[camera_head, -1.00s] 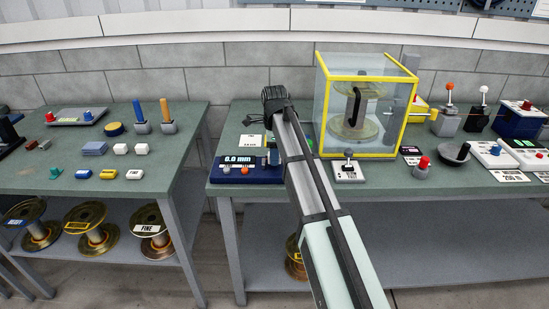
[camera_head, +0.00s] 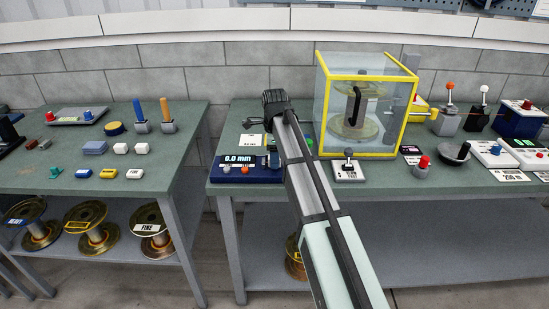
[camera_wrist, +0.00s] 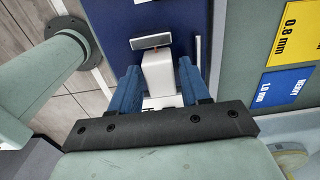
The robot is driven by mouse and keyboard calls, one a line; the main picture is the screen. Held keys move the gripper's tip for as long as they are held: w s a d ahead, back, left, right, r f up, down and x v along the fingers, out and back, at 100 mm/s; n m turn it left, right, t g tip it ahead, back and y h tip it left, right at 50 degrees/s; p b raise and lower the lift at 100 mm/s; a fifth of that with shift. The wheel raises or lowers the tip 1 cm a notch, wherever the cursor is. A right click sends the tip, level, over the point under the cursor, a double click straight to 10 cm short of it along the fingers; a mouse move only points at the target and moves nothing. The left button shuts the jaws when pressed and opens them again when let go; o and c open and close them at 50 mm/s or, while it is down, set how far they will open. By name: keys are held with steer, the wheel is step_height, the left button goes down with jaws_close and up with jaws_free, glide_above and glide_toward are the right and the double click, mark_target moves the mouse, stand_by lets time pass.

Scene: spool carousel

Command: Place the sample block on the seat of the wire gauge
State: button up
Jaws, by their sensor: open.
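The wire gauge (camera_head: 232,170) is a dark blue box with a display at the front left of the right bench; the reading looks like 6.0 mm, but the digits are small. In the wrist view its blue top (camera_wrist: 112,18) lies below my gripper (camera_wrist: 158,78). The blue fingers are open, one on either side of a white block (camera_wrist: 157,70), with slight gaps beside it. The block appears to sit at the gauge's seat, below a grey plate (camera_wrist: 150,41); its underside contact is hidden. In the head view my arm mostly hides the fingers and block.
A small lever box (camera_head: 349,168) stands right of the gauge, and a yellow-framed clear case (camera_head: 403,125) with a spool stands behind it. Yellow (camera_wrist: 295,35) and blue (camera_wrist: 285,87) labels show in the wrist view. The left bench (camera_head: 60,190) holds small blocks and pegs.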

step_height(320, 180, up, 12)
stand_by(0.6)
steer(key=shift+c, duration=0.3)
stand_by(1.4)
